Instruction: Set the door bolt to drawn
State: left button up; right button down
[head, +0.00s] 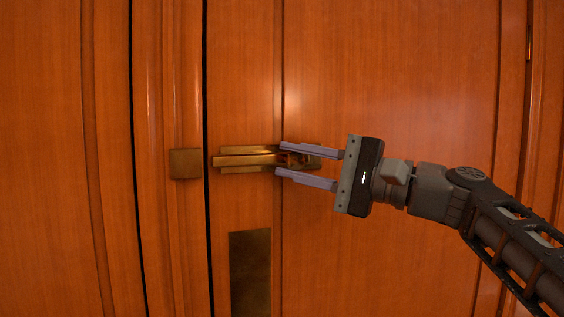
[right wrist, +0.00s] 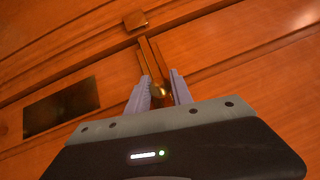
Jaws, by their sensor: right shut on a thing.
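The brass door bolt (head: 240,160) lies level in its guide on the wooden door. Its left end stops just right of the dark gap at the door's edge. The square brass keeper (head: 185,163) sits on the frame left of that gap, apart from the bolt's end. My right gripper (head: 280,159) reaches in from the right, with one finger above and one below the bolt's right part. In the right wrist view, its fingers are shut on the round brass bolt knob (right wrist: 159,90). My left gripper is not in view.
A dark brass plate (head: 250,272) is set in the door below the bolt; it also shows in the right wrist view (right wrist: 61,106). Flat wood panels with raised vertical mouldings surround the bolt. No loose objects are in view.

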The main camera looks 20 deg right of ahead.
jog(key=c, duration=1.1)
grip_release()
jog(key=shift+s+d+r, duration=0.1)
jog(key=shift+d+r, duration=0.1)
jog(key=shift+f, duration=0.1)
jog(key=b+v, duration=0.2)
jog(key=v, duration=0.5)
jog(key=shift+s+d+b, duration=0.2)
jog(key=shift+s+b, duration=0.1)
jog(key=shift+s, duration=0.05)
